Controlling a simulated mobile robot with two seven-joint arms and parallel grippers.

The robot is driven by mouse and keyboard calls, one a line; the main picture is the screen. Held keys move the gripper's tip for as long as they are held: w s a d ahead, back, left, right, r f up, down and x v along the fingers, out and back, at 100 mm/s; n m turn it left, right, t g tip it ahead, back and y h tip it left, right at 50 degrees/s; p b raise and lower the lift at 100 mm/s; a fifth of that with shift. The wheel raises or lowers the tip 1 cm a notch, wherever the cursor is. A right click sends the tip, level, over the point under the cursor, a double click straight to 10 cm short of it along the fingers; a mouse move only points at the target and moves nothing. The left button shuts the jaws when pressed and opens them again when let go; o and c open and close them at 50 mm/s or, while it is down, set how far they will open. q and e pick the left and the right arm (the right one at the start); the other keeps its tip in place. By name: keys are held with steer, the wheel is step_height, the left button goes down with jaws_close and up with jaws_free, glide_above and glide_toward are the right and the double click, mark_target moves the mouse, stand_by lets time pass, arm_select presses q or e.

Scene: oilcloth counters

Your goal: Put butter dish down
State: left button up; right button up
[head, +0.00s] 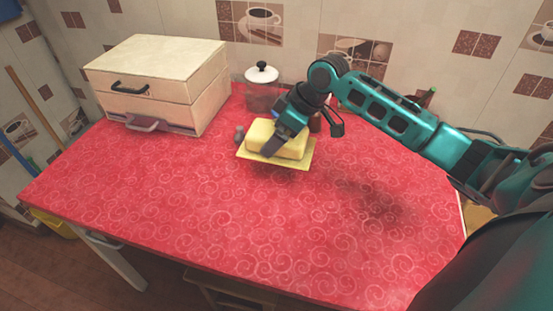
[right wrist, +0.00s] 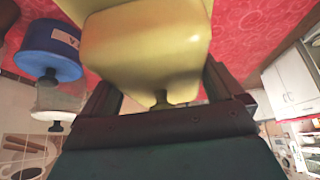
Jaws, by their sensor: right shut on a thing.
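The butter dish (head: 294,146) is yellow, with a block-shaped lid on a flat base plate. It is level or nearly so, and the shadow below it suggests that it is slightly above the red tablecloth. My right gripper (head: 256,141) is over the dish with its fingers down at the lid, shut on it. In the right wrist view, the yellow dish (right wrist: 140,48) fills the space between the two dark fingers, and a small dark knob shows on it. The fingers' exact contact is partly hidden. My left gripper is not in view.
The red patterned table (head: 230,215) is clear in front and to the right. A cream drawer box (head: 150,85) stands at the back left. A lidded jar (head: 262,95) is close behind the dish; a blue jar (right wrist: 45,50) shows in the right wrist view. The tiled wall (head: 420,50) is behind.

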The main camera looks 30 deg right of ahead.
steer(key=shift+w+f+b, duration=0.1)
steer(key=shift+f+b, duration=0.45)
steer(key=shift+f, duration=3.25)
steer(key=shift+f, duration=0.1)
steer(key=o, duration=1.1)
steer(key=shift+f, duration=0.1)
